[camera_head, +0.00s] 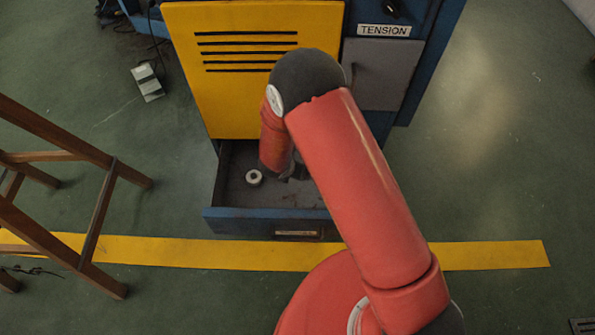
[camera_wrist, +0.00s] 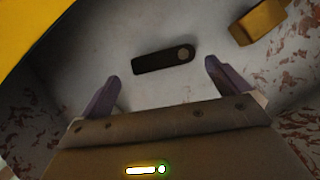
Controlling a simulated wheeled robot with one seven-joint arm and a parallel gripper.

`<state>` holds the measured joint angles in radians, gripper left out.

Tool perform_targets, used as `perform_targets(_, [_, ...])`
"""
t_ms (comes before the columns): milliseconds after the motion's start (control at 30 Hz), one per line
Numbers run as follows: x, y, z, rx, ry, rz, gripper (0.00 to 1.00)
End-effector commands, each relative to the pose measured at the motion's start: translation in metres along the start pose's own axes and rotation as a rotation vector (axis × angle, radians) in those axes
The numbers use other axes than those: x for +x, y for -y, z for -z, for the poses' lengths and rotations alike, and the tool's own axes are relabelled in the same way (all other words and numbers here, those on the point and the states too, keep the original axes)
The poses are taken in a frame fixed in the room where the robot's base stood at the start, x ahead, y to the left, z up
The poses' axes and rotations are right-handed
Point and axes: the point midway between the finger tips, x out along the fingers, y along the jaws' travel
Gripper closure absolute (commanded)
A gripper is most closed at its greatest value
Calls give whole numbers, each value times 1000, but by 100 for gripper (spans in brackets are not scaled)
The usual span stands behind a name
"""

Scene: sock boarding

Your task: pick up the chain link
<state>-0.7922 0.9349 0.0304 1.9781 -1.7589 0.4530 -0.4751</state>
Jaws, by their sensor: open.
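In the wrist view a dark, flat, elongated piece with a round lighter spot at its right end, which looks like the chain link (camera_wrist: 163,60), lies on the grey drawer floor. My gripper (camera_wrist: 161,74) is open, its two purple-grey fingers spread wide. The link lies just beyond the fingertips, between their lines, and nothing is held. In the head view my red arm reaches down into the open drawer (camera_head: 225,213). There my gripper is mostly hidden behind the arm, and I cannot make out the link.
A brass-yellow block-like piece (camera_wrist: 258,22) lies at upper right in the wrist view. A pale ring-shaped part (camera_head: 254,177) sits in the drawer, left of my arm. The drawer walls and the yellow cabinet panel (camera_head: 235,95) bound the space. A wooden ladder-like frame (camera_head: 98,215) stands left.

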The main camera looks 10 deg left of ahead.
Motion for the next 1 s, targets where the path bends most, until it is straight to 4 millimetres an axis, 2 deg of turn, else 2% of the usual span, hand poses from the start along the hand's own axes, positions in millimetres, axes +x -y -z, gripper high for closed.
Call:
perform_targets(200, [34, 4, 3, 2, -1, 3, 0])
perform_targets(300, [44, 3, 3, 3, -1, 2, 0])
perform_targets(567, [47, 3, 2, 3, 0, 1, 0])
perform_targets(667, [47, 3, 2, 3, 0, 1, 9])
perform_targets(867, [47, 3, 2, 3, 0, 1, 35])
perform_targets(1000, [46, 3, 2, 3, 1, 1, 38])
